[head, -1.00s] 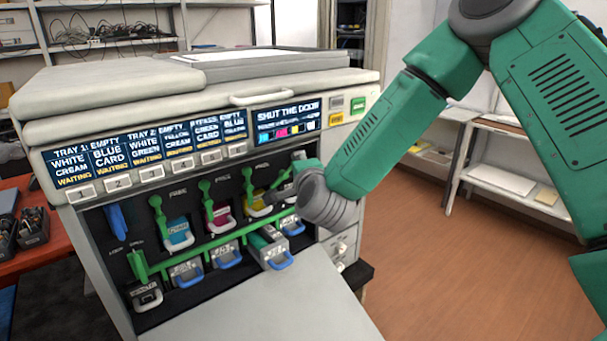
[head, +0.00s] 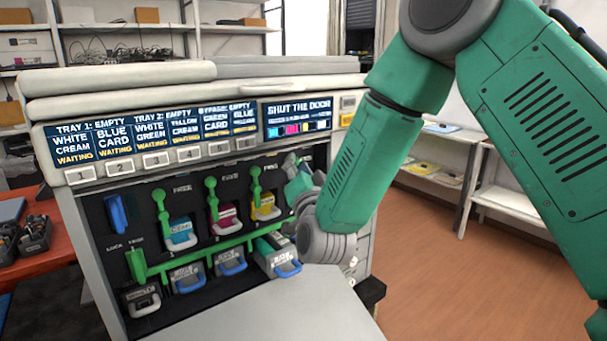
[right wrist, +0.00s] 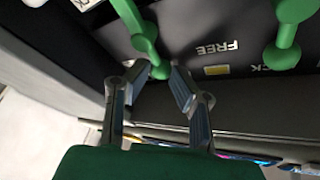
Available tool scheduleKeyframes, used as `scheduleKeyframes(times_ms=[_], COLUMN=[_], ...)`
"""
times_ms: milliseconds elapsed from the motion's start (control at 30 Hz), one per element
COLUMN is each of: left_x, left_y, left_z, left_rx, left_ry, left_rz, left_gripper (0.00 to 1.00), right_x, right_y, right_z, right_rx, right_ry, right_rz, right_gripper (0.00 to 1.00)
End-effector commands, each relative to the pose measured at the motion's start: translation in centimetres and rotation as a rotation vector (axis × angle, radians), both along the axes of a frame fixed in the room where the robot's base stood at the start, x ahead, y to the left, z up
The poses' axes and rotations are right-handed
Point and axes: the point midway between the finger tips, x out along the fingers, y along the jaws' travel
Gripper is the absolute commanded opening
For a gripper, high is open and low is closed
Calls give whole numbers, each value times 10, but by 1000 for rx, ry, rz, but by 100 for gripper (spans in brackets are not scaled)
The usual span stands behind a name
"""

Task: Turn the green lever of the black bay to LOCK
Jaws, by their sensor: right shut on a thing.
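The printer's open front (head: 185,225) shows a row of toner bays with green levers. Upright green levers stand at the cyan bay (head: 160,213), the magenta bay (head: 212,199) and the yellow bay (head: 256,185). The black bay, at the right end, is mostly hidden behind my right gripper (head: 299,166). In the right wrist view, the knobbed end of a green lever (right wrist: 150,50) lies between the fingertips of the right gripper (right wrist: 158,77), which is shut on it. The neighbouring lever (right wrist: 284,45) is apart from the fingers. My left gripper is out of view.
A drum unit with a blue handle (head: 280,262) sticks out below the gripper. A green bar (head: 205,248) crosses above the lower units. The lowered front door (head: 270,312) lies flat. The display (head: 295,117) reads "SHUT THE DOOR".

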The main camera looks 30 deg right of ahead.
Motion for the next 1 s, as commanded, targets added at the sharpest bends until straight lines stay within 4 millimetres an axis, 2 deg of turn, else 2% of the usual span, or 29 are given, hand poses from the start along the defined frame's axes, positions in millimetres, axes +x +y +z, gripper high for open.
scheduleKeyframes(times_ms=[33, 333, 800, 833, 900, 1000], left_x=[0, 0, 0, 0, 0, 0], left_y=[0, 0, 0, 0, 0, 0], left_z=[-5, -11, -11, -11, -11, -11], left_rx=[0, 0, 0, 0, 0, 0], left_ry=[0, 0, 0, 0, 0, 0], left_rz=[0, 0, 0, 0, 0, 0], left_gripper=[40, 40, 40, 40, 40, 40], right_x=[0, -1, -1, -1, -1, -2], right_y=[7, 7, 6, 6, 5, 4], right_z=[-11, -11, -11, -11, -11, -8], right_rx=[-21, -107, -119, -119, -119, -119], right_ry=[22, 16, 15, 15, 13, 9], right_rz=[17, 14, 13, 13, 12, 9], right_gripper=[0, 0, 0, 23, 41, 41])
